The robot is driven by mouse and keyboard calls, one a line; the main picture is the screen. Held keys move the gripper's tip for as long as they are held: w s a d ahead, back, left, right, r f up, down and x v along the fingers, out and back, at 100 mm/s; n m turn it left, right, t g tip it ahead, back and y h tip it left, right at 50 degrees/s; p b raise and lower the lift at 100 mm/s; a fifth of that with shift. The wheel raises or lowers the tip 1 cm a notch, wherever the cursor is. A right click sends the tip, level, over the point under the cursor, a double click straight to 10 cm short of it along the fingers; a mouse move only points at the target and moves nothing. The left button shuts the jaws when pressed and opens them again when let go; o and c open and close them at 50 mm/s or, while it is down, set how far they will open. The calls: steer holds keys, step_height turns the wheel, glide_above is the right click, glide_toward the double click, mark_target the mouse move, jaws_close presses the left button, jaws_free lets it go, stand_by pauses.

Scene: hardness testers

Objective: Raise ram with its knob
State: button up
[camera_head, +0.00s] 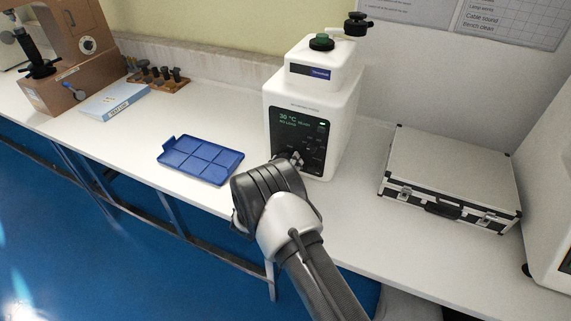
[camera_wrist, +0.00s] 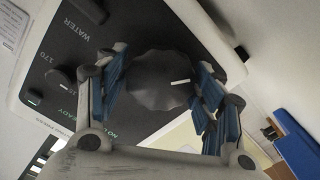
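A white machine (camera_head: 312,102) stands on the bench with a dark front panel (camera_head: 291,126) and a lit display reading 30 °C. My gripper (camera_head: 290,160) is at the lower part of this panel, where my wrist hides some of it. In the wrist view a dark lobed knob (camera_wrist: 158,80) with a white pointer line sits between the two blue-padded fingers of my gripper (camera_wrist: 162,88). The fingers are close on either side of it; I cannot tell whether both press on it. I cannot see a ram.
A blue compartment tray (camera_head: 200,160) lies left of the machine. A silver case (camera_head: 450,175) stands to its right. A brown tester (camera_head: 70,60), a light-blue box (camera_head: 113,102) and a rack of dark pieces (camera_head: 160,77) are at the far left. Another white machine (camera_head: 550,210) is at the right edge.

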steer(key=shift+o, duration=1.1)
steer(key=shift+s, duration=0.15)
steer(key=v, duration=1.1)
steer(key=shift+s+a, duration=0.15)
steer(key=shift+s, duration=0.25)
